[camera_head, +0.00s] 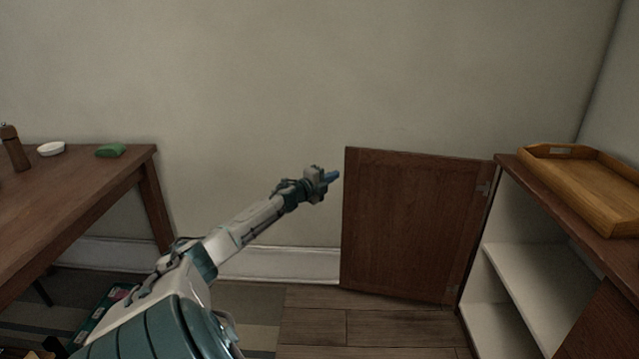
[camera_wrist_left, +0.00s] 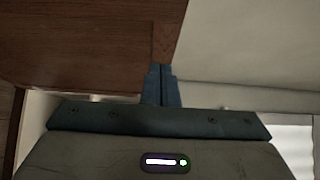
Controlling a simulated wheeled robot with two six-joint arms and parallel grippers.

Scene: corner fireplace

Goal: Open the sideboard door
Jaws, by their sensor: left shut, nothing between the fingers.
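The sideboard door (camera_head: 412,225) is a dark brown wooden panel, swung wide open on its hinges at the right. The sideboard (camera_head: 508,290) stands at the right with its pale inner shelves showing. My left gripper (camera_head: 334,176) is shut and empty beside the door's free left edge, near its upper corner. In the left wrist view, the blue fingertips of the left gripper (camera_wrist_left: 163,84) are together, with the brown door (camera_wrist_left: 75,40) behind and above them. I cannot tell whether the fingers touch the door. My right gripper is not in view.
A wooden tray (camera_head: 588,196) lies on the sideboard top. A wooden table (camera_head: 75,195) at the left holds a pepper mill (camera_head: 14,148), a white dish (camera_head: 51,149) and a green item (camera_head: 110,151). Bare floor (camera_head: 370,326) lies in front of the door.

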